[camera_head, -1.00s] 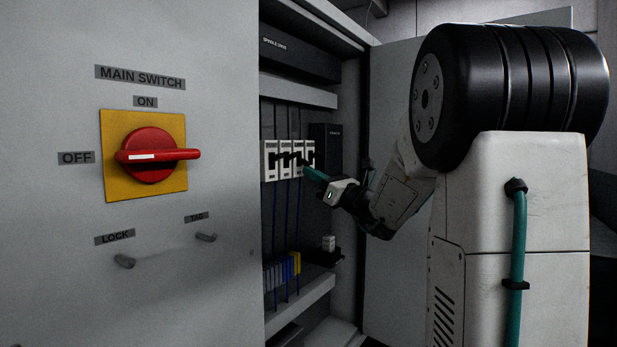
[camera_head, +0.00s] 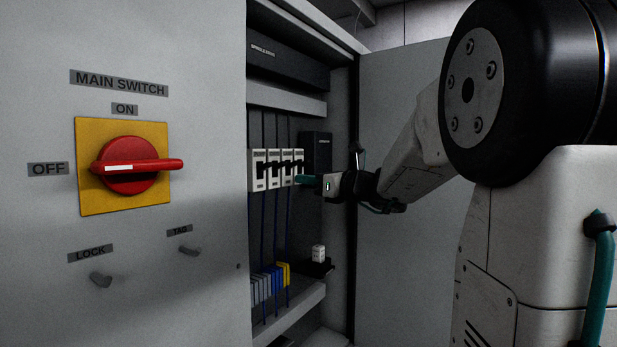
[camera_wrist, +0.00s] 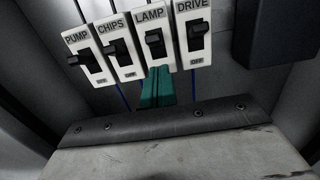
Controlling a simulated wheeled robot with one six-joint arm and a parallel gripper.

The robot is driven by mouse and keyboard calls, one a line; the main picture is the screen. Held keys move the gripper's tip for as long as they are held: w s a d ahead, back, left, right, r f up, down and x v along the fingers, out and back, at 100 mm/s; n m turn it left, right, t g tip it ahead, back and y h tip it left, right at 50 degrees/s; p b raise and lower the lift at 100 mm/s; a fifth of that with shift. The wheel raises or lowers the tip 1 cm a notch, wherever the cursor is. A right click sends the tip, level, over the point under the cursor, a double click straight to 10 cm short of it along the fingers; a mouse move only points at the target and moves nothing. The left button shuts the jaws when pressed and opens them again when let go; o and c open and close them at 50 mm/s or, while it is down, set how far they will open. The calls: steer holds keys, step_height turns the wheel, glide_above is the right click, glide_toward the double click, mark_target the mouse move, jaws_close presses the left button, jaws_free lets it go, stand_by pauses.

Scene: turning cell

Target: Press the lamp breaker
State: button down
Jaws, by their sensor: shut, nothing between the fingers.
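The lamp breaker (camera_wrist: 155,44) is a white module with a black toggle, third from the left in a row of breakers in the wrist view. In the head view the lamp breaker (camera_head: 287,165) is partly crowded by its neighbours. My gripper (camera_wrist: 158,74) has teal fingers, shut and empty, with the tips just below the lamp breaker's toggle. In the head view my gripper (camera_head: 299,180) reaches in from the right at the lower edge of the row. I cannot tell whether the fingertips touch the breaker, nor which way its toggle is set.
The pump (camera_wrist: 85,60), chips (camera_wrist: 118,50) and drive (camera_wrist: 197,38) breakers sit close beside it. A dark box (camera_head: 316,150) is right of the row. A red main switch (camera_head: 130,165) is on the cabinet front. Terminal blocks (camera_head: 268,280) and a small white item (camera_head: 318,253) sit below.

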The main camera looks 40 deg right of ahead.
steer(key=v, duration=1.1)
steer(key=shift+f, duration=0.25)
steer(key=shift+a, duration=0.1)
